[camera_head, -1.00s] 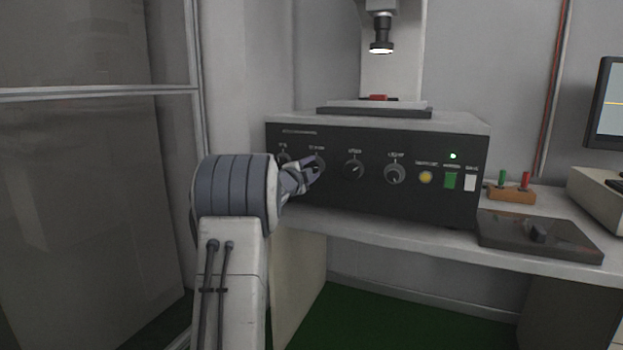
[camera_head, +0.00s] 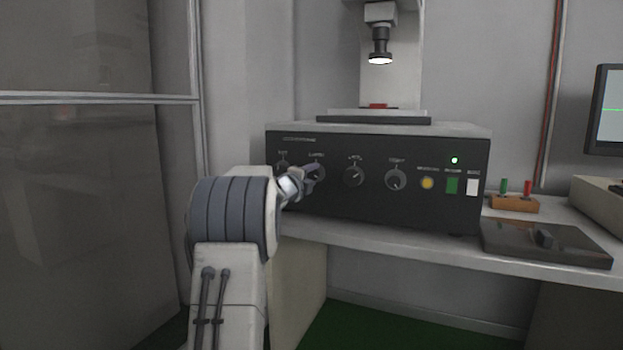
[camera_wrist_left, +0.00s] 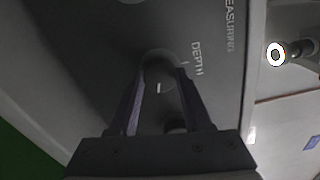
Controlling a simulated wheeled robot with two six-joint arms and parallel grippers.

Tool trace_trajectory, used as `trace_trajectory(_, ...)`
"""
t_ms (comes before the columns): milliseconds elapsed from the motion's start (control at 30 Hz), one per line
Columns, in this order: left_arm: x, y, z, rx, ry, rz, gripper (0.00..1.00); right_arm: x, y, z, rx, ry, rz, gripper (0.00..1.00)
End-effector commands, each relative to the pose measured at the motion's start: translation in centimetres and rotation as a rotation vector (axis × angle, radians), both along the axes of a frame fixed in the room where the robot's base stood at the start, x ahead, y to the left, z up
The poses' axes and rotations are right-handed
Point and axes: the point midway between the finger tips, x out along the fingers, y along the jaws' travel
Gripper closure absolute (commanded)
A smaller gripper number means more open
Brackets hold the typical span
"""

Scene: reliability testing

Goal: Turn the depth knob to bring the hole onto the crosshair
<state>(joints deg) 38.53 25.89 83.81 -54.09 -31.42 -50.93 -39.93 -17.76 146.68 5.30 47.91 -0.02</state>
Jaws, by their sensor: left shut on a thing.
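The depth knob (camera_wrist_left: 166,95) is a dark round knob with a white pointer mark, below the printed word DEPTH in the left wrist view. My left gripper (camera_wrist_left: 163,76) has one finger on each side of the knob and is shut on it. In the head view, my left gripper (camera_head: 312,172) is at the second knob from the left and mostly hides it. A red piece (camera_head: 378,106) lies on the stage under the lit lens (camera_head: 380,52). Its hole cannot be made out. The monitor (camera_head: 607,110), cut by the frame edge, shows a green horizontal line. My right gripper is out of view.
The dark control box (camera_head: 345,208) carries other knobs, a yellow button (camera_head: 427,183), a green switch (camera_head: 452,185) and a white switch (camera_head: 473,187). A wooden block (camera_head: 514,203) with green and red pegs and a dark tray (camera_head: 500,240) are at the right of the bench.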

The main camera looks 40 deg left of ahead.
Motion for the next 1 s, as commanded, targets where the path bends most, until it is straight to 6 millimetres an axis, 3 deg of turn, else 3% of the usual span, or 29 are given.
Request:
trace_trajectory(267, 0.1, -0.1, -0.4, -0.002, 0.006, -0.003, 1.00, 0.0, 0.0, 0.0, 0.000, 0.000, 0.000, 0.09)
trace_trajectory(300, 0.1, -0.1, -0.4, -0.003, 0.006, -0.003, 0.40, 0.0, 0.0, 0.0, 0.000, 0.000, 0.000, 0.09)
trace_trajectory(367, 0.1, -0.1, -0.3, -0.002, 0.005, -0.003, 0.21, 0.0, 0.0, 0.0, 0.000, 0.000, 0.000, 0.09)
trace_trajectory(767, -0.5, -0.1, 0.0, -0.002, 0.001, -0.001, 0.21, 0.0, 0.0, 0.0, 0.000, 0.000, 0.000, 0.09)
trace_trajectory(1000, -4.3, -1.0, 0.0, -0.003, 0.001, 0.001, 0.21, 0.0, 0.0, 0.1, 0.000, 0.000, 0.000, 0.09)
